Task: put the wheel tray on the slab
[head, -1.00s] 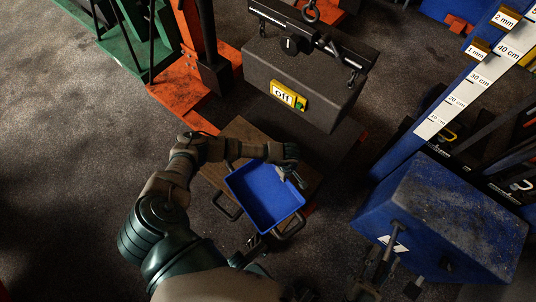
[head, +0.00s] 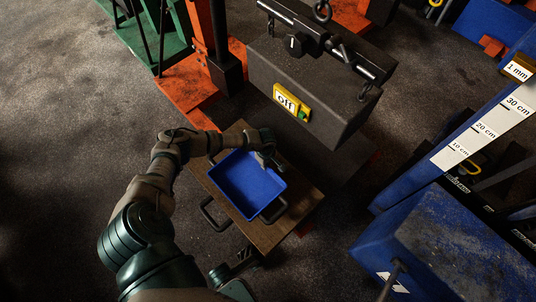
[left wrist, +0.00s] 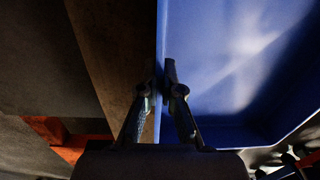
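The blue wheel tray (head: 248,184) is a shallow, empty rectangular tray above a brown wooden top (head: 296,205); I cannot tell whether it touches the wood. My left gripper (head: 266,158) is at the tray's upper right rim. In the left wrist view its two fingers (left wrist: 158,88) close on the tray wall (left wrist: 160,35), one inside and one outside. A large dark grey block (head: 330,105), perhaps the slab, is to the upper right under a black lifting bar, with a yellow "off" label.
Black loop handles (head: 214,214) stick out beside the wooden top. An orange stand (head: 190,80) and green frame (head: 150,38) are at the upper left. A blue machine (head: 440,250) with a height scale (head: 485,130) is at right. Bare floor (head: 60,130) lies left.

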